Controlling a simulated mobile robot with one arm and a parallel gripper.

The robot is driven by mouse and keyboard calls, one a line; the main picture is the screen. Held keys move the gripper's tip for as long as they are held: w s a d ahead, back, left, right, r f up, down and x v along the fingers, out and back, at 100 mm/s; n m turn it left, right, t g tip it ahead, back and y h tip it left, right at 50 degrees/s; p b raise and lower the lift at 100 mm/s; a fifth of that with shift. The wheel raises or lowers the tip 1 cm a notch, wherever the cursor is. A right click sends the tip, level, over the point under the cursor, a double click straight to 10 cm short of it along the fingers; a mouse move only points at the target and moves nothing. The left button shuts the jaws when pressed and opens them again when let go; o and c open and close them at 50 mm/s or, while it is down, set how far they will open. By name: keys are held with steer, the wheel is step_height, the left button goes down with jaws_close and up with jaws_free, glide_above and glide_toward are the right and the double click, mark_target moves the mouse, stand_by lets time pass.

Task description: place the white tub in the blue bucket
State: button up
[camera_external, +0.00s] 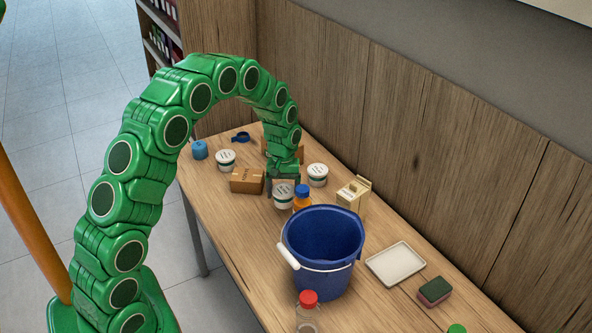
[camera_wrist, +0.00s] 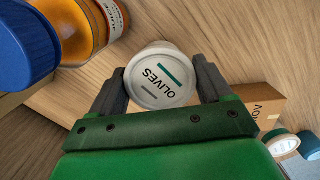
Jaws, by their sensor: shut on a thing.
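A white tub labelled OLIVES (camera_wrist: 158,82) sits between the two fingers of my gripper (camera_wrist: 160,72) in the wrist view, with a finger on each side. In the external view the same tub (camera_external: 283,198) is under my gripper (camera_external: 283,186), just behind the blue bucket. I cannot tell whether it touches the table or is slightly raised. The blue bucket (camera_external: 322,265) stands upright and open on the table, its white-gripped handle hanging at the front; the part of its inside that shows looks empty.
An orange bottle with a blue cap (camera_external: 302,198) stands close beside the held tub. Other white tubs (camera_external: 226,160) (camera_external: 318,175), a cardboard box (camera_external: 246,181), a carton (camera_external: 353,194), a white tray (camera_external: 396,264), a sponge (camera_external: 434,291) and a red-capped jar (camera_external: 308,312) are around.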

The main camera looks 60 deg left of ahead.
mark_target(285, 199)
steer(key=shift+w+f, duration=0.2)
steer(key=shift+f, duration=0.1)
steer(key=shift+a+f, duration=0.1)
steer(key=shift+f, duration=1.5)
steer(key=shift+f, duration=0.15)
steer(key=o, duration=1.2)
steer(key=shift+c, duration=0.2)
steer(key=shift+r, duration=0.2)
